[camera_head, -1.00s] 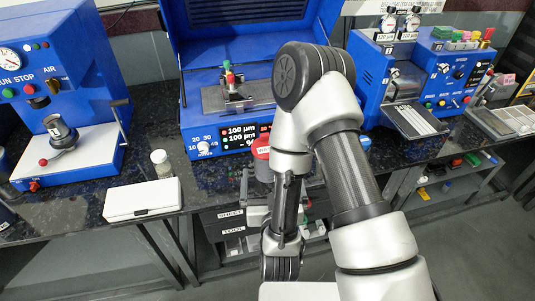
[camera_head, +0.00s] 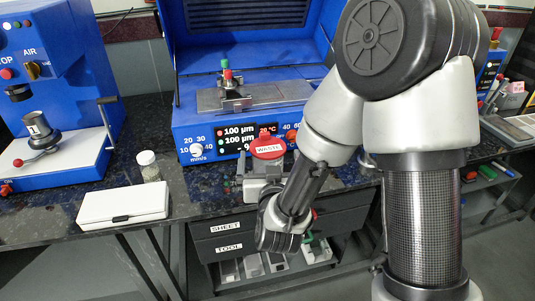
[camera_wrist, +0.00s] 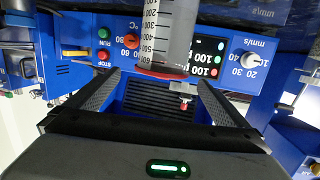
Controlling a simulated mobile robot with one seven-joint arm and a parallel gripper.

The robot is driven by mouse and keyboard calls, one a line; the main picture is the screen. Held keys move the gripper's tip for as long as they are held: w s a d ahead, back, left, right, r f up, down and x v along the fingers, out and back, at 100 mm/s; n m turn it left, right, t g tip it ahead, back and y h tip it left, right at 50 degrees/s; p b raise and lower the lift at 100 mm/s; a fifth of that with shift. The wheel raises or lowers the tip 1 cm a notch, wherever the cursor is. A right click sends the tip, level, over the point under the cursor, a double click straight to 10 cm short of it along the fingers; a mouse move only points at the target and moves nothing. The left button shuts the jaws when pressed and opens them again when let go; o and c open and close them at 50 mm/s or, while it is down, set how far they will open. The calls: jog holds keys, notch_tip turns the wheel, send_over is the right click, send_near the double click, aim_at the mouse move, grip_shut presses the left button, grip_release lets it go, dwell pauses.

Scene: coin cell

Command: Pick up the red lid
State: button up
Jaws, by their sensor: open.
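The red lid (camera_head: 267,141) sits on top of a container marked WASTE, in front of the blue machine in the head view. In the wrist view, which looks upside down, the lid (camera_wrist: 162,73) is a red rim at the end of a clear container with graduation marks (camera_wrist: 172,35). My gripper (camera_wrist: 158,79) is open, with one finger on each side of the lid in the picture and nothing between the pads. I cannot tell how far the fingertips are from the lid.
The blue machine (camera_head: 185,125) with its raised cover stands behind the lid. A white case (camera_head: 123,206) and a small jar (camera_head: 147,163) lie to the left on the dark counter. Drawers (camera_head: 232,228) are below the counter edge. My arm hides the right side.

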aim_at(268, 148)
jog(key=w, duration=0.4)
jog(key=shift+w+a+f, duration=0.35)
jog(key=shift+w, duration=0.05)
jog(key=c, duration=1.1)
